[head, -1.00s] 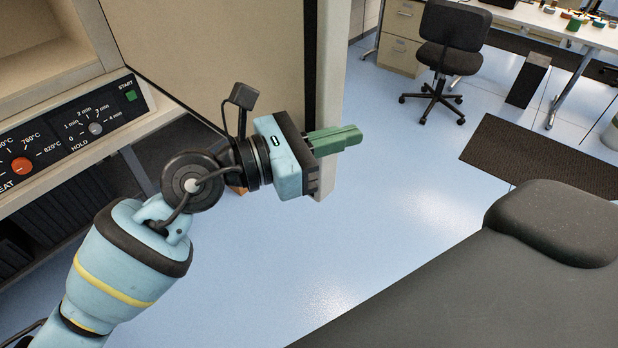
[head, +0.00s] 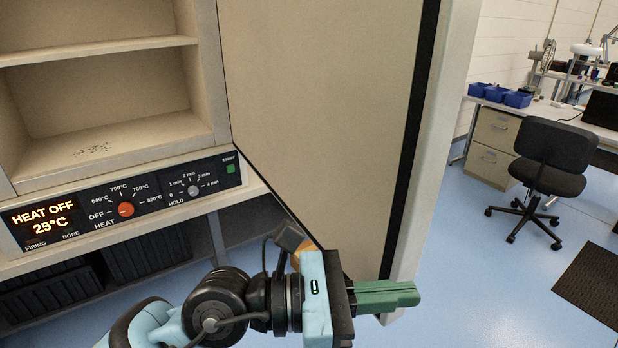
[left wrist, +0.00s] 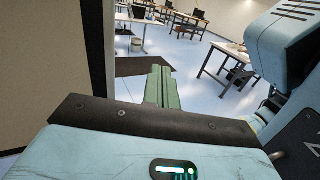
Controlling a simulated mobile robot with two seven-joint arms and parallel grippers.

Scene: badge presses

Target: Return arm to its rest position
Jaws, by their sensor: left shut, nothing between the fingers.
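My left gripper (head: 388,297) has green fingers that lie together, shut with nothing between them. In the head view it is at the bottom centre, pointing right, in front of the open beige door's lower edge. The left wrist view also shows its shut green fingers (left wrist: 161,88), pointing out over the blue floor. My left arm (head: 215,308) comes in from the bottom left. My right gripper is not in view.
A beige furnace cabinet (head: 105,145) stands at the left, its display reading HEAT OFF 25°C. Its door (head: 320,110) stands open beside my left gripper. A black chair (head: 555,160), a desk with blue bins (head: 495,93) and a dark mat (head: 592,285) are at the right. Blue floor is clear between.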

